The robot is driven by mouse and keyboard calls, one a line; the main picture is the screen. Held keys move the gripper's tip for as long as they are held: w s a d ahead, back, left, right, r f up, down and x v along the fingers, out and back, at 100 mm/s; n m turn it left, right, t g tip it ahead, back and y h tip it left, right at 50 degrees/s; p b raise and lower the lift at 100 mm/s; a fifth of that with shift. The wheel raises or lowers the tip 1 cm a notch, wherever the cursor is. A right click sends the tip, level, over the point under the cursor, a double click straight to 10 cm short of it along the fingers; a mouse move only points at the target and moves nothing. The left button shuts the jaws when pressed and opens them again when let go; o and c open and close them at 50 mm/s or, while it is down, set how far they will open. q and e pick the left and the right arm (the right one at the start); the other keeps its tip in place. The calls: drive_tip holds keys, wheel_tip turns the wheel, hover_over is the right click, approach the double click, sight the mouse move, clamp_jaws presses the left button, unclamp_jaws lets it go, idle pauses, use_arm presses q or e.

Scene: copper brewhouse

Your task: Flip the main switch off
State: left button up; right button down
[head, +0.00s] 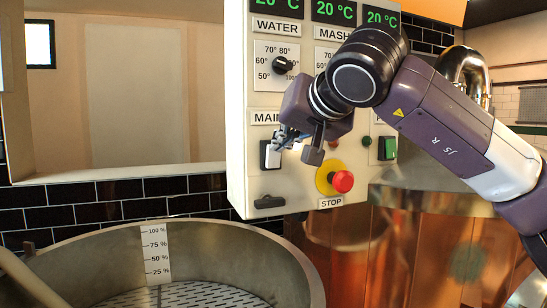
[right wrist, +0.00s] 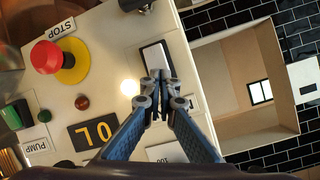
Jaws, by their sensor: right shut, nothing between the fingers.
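The main switch (head: 270,154) is a white rocker in a black frame, under the partly covered MAIN label (head: 265,118) on the cream control panel (head: 240,100). My right gripper (head: 290,138) is shut and empty, its fingertips right at the switch's right side in the head view. In the right wrist view the shut fingertips (right wrist: 160,78) overlap one end of the white rocker (right wrist: 153,57). I cannot tell whether they touch it. My left gripper is not in view.
The red stop button (head: 342,182) on its yellow plate sits right of the switch, with the green pump switch (head: 387,148) farther right. A black handle (head: 270,202) is below the switch. An open steel vat (head: 90,262) stands at lower left.

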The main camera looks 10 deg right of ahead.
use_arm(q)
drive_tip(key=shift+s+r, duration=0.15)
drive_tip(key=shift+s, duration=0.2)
use_arm(e)
drive_tip(key=shift+w+f, duration=0.15)
drive_tip(key=shift+w, duration=0.2)
idle(0.5)
drive_tip(key=shift+w+a+f, duration=0.1)
drive_tip(key=shift+w+f, duration=0.05)
drive_tip(key=shift+w, duration=0.05)
drive_tip(key=v, duration=0.6)
idle(0.3)
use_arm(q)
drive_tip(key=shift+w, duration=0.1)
use_arm(e)
drive_tip(key=shift+w, duration=0.1)
